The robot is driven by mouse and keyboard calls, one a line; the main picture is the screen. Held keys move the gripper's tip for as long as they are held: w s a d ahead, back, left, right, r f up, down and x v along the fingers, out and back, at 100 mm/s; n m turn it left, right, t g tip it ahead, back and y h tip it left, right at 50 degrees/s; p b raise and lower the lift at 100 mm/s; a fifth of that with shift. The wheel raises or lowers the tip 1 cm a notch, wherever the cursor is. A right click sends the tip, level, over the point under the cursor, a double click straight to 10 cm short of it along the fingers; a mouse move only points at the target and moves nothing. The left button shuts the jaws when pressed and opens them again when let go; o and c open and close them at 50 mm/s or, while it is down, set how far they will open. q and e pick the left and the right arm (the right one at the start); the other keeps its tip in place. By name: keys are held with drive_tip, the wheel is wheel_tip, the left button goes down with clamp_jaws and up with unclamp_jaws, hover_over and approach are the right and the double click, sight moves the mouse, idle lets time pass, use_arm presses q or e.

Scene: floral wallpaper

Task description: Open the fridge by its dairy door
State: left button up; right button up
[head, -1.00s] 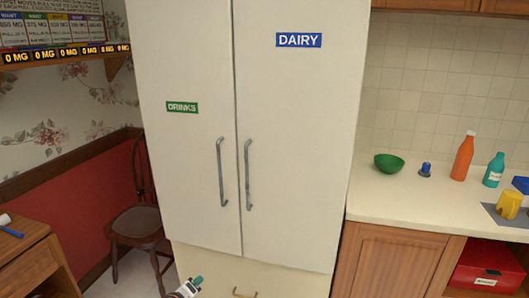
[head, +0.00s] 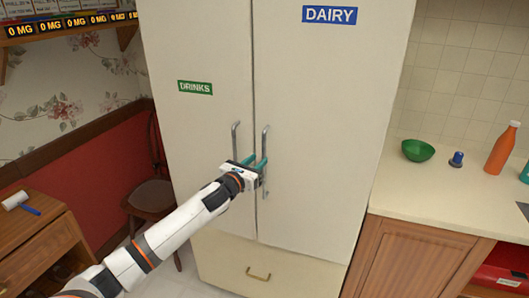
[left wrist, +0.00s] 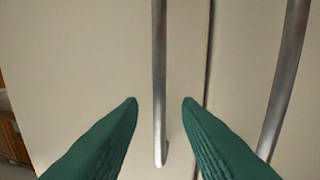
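The fridge has two tall doors. The right one bears the blue DAIRY label (head: 329,15). The left one bears the green DRINKS label (head: 195,87). Both doors are closed. The left gripper is open. The drinks door's handle (head: 235,136) is just left of it, partly hidden by the gripper. My right gripper is not in view.
A counter (head: 440,195) stands right of the fridge, with a green bowl (head: 418,150), a small blue item (head: 457,159) and an orange bottle (head: 501,148). A chair (head: 152,195) and a wooden desk (head: 40,242) are at left. A drawer (head: 222,266) lies below the doors.

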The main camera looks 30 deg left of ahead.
sight(263, 156)
use_arm(q)
drive_tip(key=shift+w+p, duration=0.35)
drive_tip(key=shift+w, duration=2)
clamp_jaws()
